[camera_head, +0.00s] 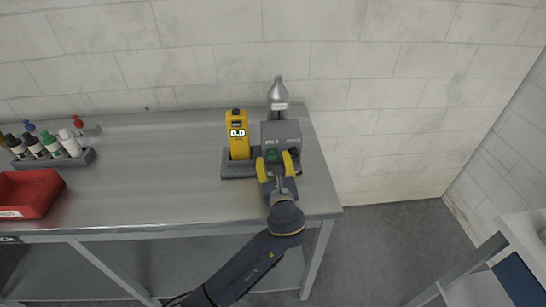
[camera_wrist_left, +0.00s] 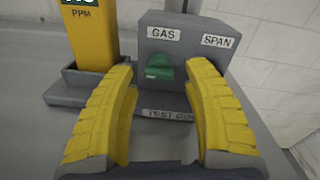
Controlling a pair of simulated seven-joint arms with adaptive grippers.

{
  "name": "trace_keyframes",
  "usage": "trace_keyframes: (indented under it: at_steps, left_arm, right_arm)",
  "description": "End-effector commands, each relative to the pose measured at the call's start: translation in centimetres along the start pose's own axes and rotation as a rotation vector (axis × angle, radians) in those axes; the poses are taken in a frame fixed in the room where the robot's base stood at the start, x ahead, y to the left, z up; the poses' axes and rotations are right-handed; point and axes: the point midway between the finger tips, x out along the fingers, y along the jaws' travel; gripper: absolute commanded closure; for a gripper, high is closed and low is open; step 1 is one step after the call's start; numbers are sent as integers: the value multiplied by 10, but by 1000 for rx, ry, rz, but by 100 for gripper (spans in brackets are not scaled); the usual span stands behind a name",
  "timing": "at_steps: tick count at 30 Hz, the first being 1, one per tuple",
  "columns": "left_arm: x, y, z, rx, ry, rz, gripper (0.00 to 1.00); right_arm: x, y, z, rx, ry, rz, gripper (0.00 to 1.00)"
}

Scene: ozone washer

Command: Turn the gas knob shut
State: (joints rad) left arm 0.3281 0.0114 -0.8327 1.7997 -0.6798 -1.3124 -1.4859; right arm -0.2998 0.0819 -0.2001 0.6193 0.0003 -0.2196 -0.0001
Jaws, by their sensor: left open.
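The green gas knob (camera_wrist_left: 159,68) sits on the front of a grey box (camera_wrist_left: 212,62) under a GAS label (camera_wrist_left: 163,33). In the head view the knob (camera_head: 272,154) shows between my left gripper's yellow fingers. My left gripper (camera_head: 277,158) is open in front of the box, with its fingertips on either side of the knob. In the left wrist view the gripper (camera_wrist_left: 160,75) has a clear gap between each finger and the knob. I cannot tell whether the fingertips touch the box. My right gripper is not in view.
A yellow PPM meter (camera_head: 238,135) stands in a dark holder left of the box. A silver cylinder (camera_head: 278,92) rises behind the box. A bottle rack (camera_head: 80,158) and red tray (camera_head: 30,193) are at the left of the metal table (camera_head: 160,170). The table's middle is clear.

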Motion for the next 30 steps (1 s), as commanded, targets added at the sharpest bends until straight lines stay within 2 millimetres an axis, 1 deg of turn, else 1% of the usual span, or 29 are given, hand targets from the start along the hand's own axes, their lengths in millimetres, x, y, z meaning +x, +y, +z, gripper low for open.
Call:
trace_keyframes:
  at_steps: [1,6,12,15,21,30]
  left_arm:
    - [-10,0,-1,-2,2,-1,50]
    - [-40,0,-1,-2,2,0,50]
    - [-70,0,0,-3,2,0,50]
    - [-80,0,-1,-3,2,0,50]
    - [-90,0,0,-2,1,0,50]
    - [-92,0,0,-1,1,0,50]
  right_arm:
    - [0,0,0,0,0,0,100]
    - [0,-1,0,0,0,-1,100]
    - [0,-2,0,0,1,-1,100]
    - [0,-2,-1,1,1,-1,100]
    - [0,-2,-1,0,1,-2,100]
    - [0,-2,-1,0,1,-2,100]
